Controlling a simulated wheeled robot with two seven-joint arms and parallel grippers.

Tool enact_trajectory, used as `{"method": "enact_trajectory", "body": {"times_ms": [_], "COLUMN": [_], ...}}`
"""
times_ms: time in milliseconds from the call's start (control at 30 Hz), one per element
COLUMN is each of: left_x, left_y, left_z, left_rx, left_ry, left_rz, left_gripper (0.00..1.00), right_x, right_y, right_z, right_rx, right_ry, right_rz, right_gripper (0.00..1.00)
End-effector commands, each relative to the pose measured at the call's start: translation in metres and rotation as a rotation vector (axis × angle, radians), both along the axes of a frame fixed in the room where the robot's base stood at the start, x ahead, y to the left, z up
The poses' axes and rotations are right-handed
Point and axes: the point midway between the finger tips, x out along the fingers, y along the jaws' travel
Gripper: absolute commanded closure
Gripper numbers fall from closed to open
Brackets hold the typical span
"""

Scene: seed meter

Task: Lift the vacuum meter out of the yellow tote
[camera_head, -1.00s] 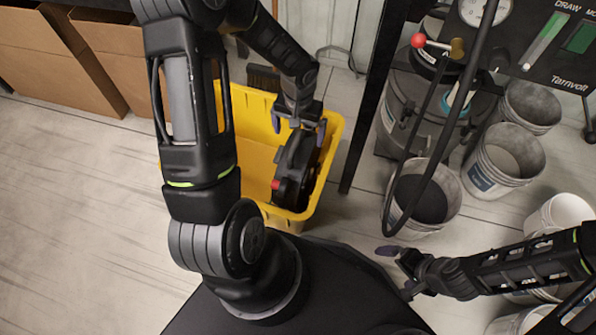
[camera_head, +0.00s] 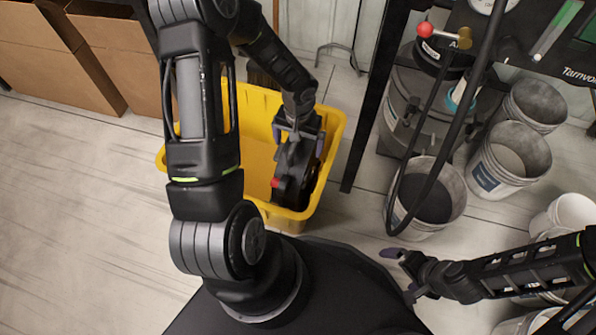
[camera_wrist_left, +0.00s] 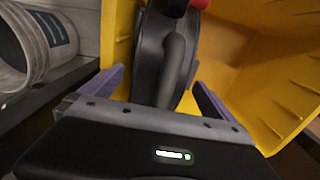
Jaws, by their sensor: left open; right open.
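The yellow tote (camera_head: 258,103) stands on the floor in front of me. The black vacuum meter (camera_head: 292,181), with a red part on its near side, sits upright in the tote's right part. In the left wrist view the meter (camera_wrist_left: 173,60) rises between the two purple fingers. My left gripper (camera_head: 298,131) is over the meter's far upper end, open, its fingers on either side of the meter's curved handle; I cannot tell whether they touch it. My right gripper (camera_head: 398,272) is open and empty at the lower right, away from the tote. The meter's underside is hidden.
Cardboard boxes (camera_head: 75,65) stand at the back left. Grey buckets (camera_head: 510,160) and a vacuum canister (camera_head: 412,105) with a black hose stand to the right, beyond a black post (camera_head: 374,110). The floor left of the tote is clear.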

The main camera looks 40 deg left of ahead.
Motion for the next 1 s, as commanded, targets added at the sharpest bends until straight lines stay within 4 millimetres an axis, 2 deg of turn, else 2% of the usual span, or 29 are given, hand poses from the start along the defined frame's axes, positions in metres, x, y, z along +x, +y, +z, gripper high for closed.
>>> {"method": "enact_trajectory", "body": {"times_ms": [67,667,1000], "left_x": [0.0004,0.0002,0.0002], "left_y": [0.0004,0.0004,0.0003], "left_z": [-0.0057,-0.005,-0.005], "left_rx": [0.0,0.0,0.0], "left_ry": [-0.001,-0.001,-0.001], "left_rz": [0.001,0.001,0.001], "left_gripper": [0.0,0.0,0.28], "right_x": [0.0006,0.0007,0.0006], "right_y": [-0.0002,-0.0002,-0.0002], "right_z": [-0.003,-0.0019,-0.0019], "right_rx": [0.0,0.0,0.0], "right_ry": [-0.002,-0.002,-0.002], "right_rz": [-0.002,-0.001,-0.001], "right_gripper": [0.0,0.0,0.0]}}
